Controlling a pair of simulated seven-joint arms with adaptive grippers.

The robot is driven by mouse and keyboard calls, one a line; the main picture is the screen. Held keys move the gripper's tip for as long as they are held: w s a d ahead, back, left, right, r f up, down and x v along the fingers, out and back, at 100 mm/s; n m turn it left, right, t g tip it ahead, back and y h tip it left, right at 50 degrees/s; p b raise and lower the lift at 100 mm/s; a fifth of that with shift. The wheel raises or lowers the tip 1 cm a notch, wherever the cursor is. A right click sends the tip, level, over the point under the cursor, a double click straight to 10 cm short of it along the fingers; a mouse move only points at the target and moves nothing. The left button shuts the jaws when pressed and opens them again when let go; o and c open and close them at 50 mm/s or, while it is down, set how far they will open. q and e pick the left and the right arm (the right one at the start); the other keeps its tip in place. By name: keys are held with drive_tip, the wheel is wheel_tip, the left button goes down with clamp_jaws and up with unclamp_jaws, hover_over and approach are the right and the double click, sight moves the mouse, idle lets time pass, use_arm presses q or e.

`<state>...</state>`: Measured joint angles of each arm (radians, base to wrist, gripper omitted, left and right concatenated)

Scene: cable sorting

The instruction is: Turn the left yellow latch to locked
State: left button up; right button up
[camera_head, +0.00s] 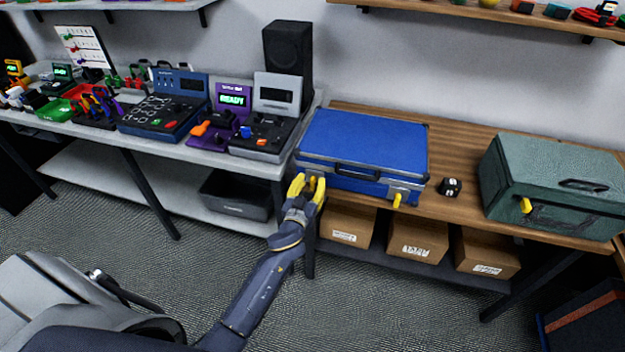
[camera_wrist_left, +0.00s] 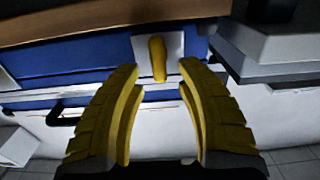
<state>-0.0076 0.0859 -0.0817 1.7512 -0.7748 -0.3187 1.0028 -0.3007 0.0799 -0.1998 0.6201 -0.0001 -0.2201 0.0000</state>
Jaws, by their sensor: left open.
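The blue case (camera_head: 362,140) lies closed on the wooden bench. Its left yellow latch (camera_head: 311,184) is at the case's front left corner, partly hidden by my gripper in the head view. In the left wrist view the latch (camera_wrist_left: 157,58) stands upright in the picture on a pale plate. My left gripper (camera_head: 309,183) is open, its yellow fingers spread on either side of the latch in the picture. In the wrist view the fingertips (camera_wrist_left: 158,75) show a gap to the latch on both sides. The right yellow latch (camera_head: 397,200) hangs at the case's front right. My right gripper is not seen.
A green case (camera_head: 550,183) with a yellow latch stands on the wooden bench (camera_head: 460,160) at right. A small dark object (camera_head: 450,187) sits between the cases. A grey table (camera_head: 215,151) with devices adjoins at left. Cardboard boxes (camera_head: 418,238) stand below.

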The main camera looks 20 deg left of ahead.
use_arm(q)
drive_tip(key=shift+w+a, duration=0.1)
drive_tip(key=shift+w, duration=0.7)
drive_tip(key=shift+c, duration=0.5)
clamp_jaws()
